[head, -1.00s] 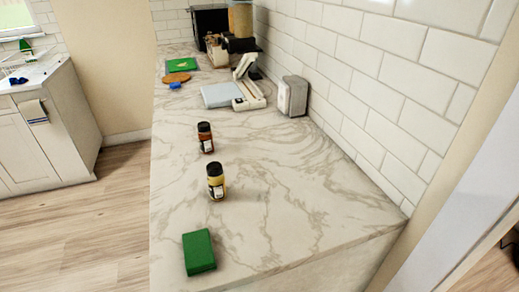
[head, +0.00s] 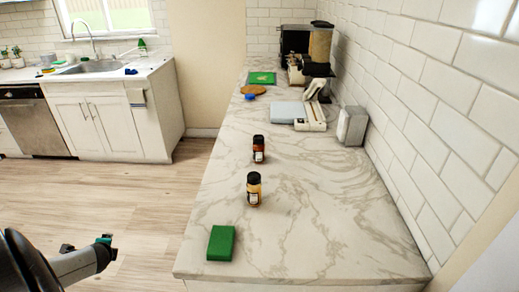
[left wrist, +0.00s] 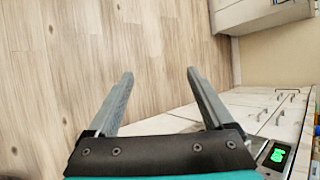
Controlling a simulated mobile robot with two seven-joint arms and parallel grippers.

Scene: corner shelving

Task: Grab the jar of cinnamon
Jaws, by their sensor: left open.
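Two small black-capped jars stand upright on the marble counter (head: 310,225). The farther one is a red-brown jar (head: 259,149); the nearer one is a yellow jar (head: 254,190). Their labels are too small to read, so I cannot confirm which holds cinnamon. My left gripper (head: 88,243) is low at the left, off the counter's left side and well apart from both jars. In the left wrist view the left gripper (left wrist: 159,73) is open and empty, with wood floor beyond its fingers. My right gripper is not in view.
A green block (head: 221,243) lies near the counter's front edge. A white appliance (head: 312,112), a grey box (head: 352,125) and a coffee machine (head: 316,55) stand farther back along the tiled wall. The floor (head: 130,205) left of the counter is clear.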

